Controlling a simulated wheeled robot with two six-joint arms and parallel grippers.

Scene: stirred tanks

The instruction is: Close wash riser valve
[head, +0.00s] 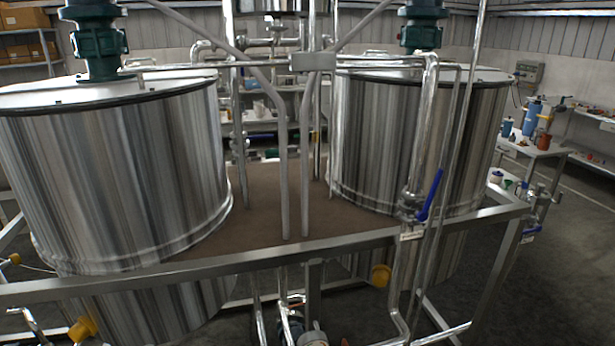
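A valve (408,207) sits on a vertical steel pipe (422,130) in front of the right tank, just above the frame's front rail. Its blue lever (430,194) points up and slightly to the right, roughly along the pipe. A small pale tag (411,235) hangs just below the valve; its writing is too small to read. Neither of my grippers shows in the head view, and nothing is seen touching the lever.
Two large steel tanks, left (120,175) and right (375,140), stand in a metal frame with a front rail (200,268). Slanting pipes (283,150) cross between them. Another small blue handle (532,230) is at the frame's right corner. Open floor (570,270) lies to the right.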

